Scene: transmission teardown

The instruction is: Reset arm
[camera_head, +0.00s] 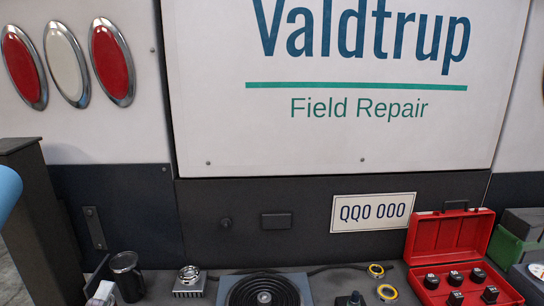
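Neither of my grippers shows in the head view. A light blue rounded shape (8,190) cuts in at the left edge. I cannot tell whether it belongs to my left arm. No part of my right arm shows. The view faces the back of a white vehicle panel (350,140) lettered "Valdtrup Field Repair", above a work surface along the bottom edge.
An open red case (453,238) holds several black-topped pieces at the right. Green and dark boxes (508,247) stand beside it.

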